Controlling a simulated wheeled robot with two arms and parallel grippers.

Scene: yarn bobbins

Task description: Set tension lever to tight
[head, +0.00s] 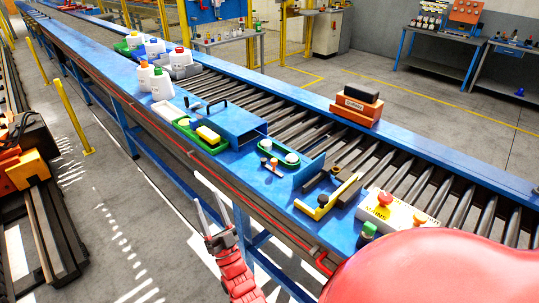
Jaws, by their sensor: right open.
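A yellow bar (343,188) with black parts at its ends lies angled on the blue conveyor frame, right of centre; it looks like a lever, but I cannot tell for sure that it is the tension lever, nor its setting. My right gripper (211,206) is open and empty, fingers pointing up, in front of the near conveyor edge and apart from both. My left gripper is not in view.
A white box with red and orange buttons (392,210) sits right of the yellow bar. A blue box-shaped housing (233,125), green trays (202,138) and white bottles (161,84) stand to the left. A large red rounded shape covers the lower right.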

